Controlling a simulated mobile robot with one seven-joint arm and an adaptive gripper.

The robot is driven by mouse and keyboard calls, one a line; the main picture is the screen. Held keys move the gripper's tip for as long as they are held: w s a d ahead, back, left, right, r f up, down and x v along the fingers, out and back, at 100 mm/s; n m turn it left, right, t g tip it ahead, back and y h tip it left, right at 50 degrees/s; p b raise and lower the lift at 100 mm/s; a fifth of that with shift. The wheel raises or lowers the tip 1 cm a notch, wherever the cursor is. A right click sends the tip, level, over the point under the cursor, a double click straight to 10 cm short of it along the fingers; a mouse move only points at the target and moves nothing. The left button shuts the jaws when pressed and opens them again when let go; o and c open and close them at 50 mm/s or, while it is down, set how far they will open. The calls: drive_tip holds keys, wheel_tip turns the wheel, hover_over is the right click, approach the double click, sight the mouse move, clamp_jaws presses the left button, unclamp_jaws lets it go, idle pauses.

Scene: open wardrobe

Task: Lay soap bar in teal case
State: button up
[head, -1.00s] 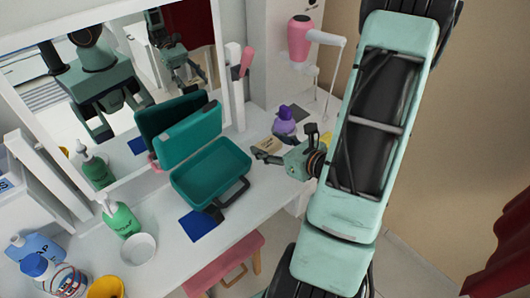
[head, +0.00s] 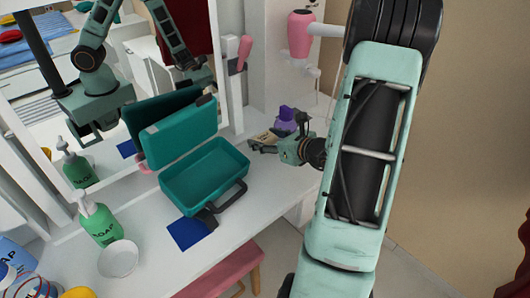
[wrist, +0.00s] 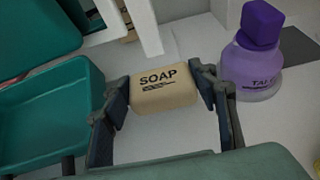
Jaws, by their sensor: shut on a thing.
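The soap bar (wrist: 163,88) is a tan block with "SOAP" printed on it. In the wrist view it sits between the fingers of my gripper (wrist: 163,92), which is shut on it. In the head view my gripper (head: 275,148) is right of the teal case, and the soap bar (head: 264,137) shows only in part behind the fingers. The teal case (head: 190,192) stands open and empty on the white counter, its lid tilted up at the back. Its tray also shows at the left of the wrist view (wrist: 50,115). I cannot tell whether the soap touches the counter.
A purple bottle (wrist: 257,62) stands close right of the soap. A green soap dispenser (head: 100,222), a white bowl (head: 118,258) and a blue square (head: 188,233) are left of and before the case. A mirror (head: 110,60) stands behind. A pink hair dryer (head: 300,32) hangs at the back.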

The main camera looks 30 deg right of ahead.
sight(265, 153)
drive_tip(key=shift+w+d+f, duration=0.15)
drive_tip(key=shift+w+f, duration=0.15)
drive_tip(key=shift+f, duration=0.15)
drive_tip(key=shift+w+d+f+b, duration=0.1)
drive_tip(key=shift+w+f+b, duration=0.1)
drive_tip(key=shift+f+b, duration=1.3)
drive_tip(key=shift+f, duration=0.2)
drive_tip(key=shift+f, duration=0.15)
drive_tip(key=o, duration=1.2)
